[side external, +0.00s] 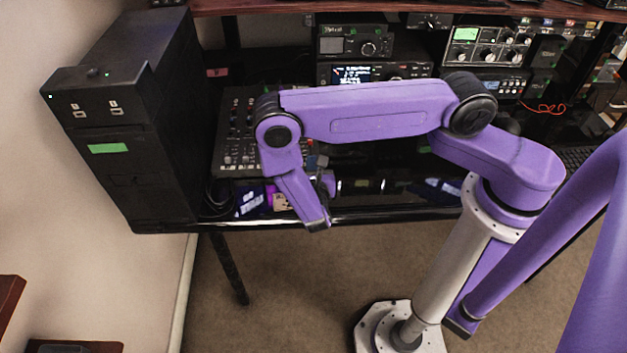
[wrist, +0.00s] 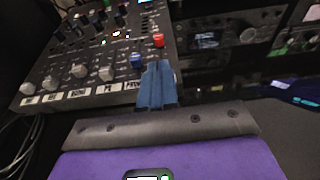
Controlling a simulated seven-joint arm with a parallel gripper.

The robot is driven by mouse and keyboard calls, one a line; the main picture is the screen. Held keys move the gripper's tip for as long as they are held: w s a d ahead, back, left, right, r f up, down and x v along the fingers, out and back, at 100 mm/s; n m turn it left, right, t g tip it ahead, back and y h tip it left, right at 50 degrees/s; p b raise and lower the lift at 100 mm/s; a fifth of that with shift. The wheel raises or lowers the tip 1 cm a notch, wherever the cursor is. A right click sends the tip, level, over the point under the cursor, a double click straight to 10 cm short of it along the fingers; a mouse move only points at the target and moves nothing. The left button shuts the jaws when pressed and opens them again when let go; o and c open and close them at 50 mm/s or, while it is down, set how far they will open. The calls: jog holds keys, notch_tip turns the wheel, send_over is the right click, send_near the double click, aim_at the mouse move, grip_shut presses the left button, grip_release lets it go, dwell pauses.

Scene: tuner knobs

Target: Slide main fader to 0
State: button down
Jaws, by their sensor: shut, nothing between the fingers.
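The mixer (wrist: 100,62) fills the upper left of the wrist view, its face carrying several pale caps along the near edge. A blue cap (wrist: 136,60) and a red cap (wrist: 158,40) are near its right side. I cannot tell from the labels which is the main fader. My gripper (wrist: 158,66) shows its blue fingers shut together and empty, just right of the blue cap and below the red one. Whether they touch either cap is unclear. In the side external view the mixer (side external: 234,145) is partly hidden behind my arm.
A black tower case (side external: 130,120) stands left of the mixer. Radio units (side external: 355,72) with lit displays are stacked behind my arm, and more gear with knobs (side external: 487,48) is at the back right. A shelf runs above. The desk's front edge (side external: 390,213) lies below my arm.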

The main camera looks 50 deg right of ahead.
jog(key=v, duration=0.7)
jog(key=shift+s+a, duration=0.15)
jog(key=shift+a, duration=0.05)
jog(key=c, duration=1.7)
grip_release()
jog(key=shift+s+a+r, duration=0.1)
jog(key=shift+s+a, duration=0.1)
jog(key=o, duration=0.5)
jog(key=shift+s+r, duration=0.1)
jog(key=shift+r, duration=0.05)
jog(key=shift+o, duration=0.5)
jog(key=shift+d+r+m+g+h, duration=0.25)
jog(key=shift+m+g+h, duration=0.25)
jog(key=shift+m+g, duration=0.3)
jog(key=w+d+r+m+g+y, duration=0.55)
jog(key=r+m, duration=0.25)
jog(key=m, duration=0.9)
jog(key=w+d+r+m+g+y, duration=0.4)
jog(key=w+d+r+m+y, duration=0.3)
jog(key=m, duration=1)
jog(key=shift+h, duration=0.25)
jog(key=f, duration=1.6)
jog(key=shift+s+a, duration=0.15)
jog(key=shift+a, duration=0.25)
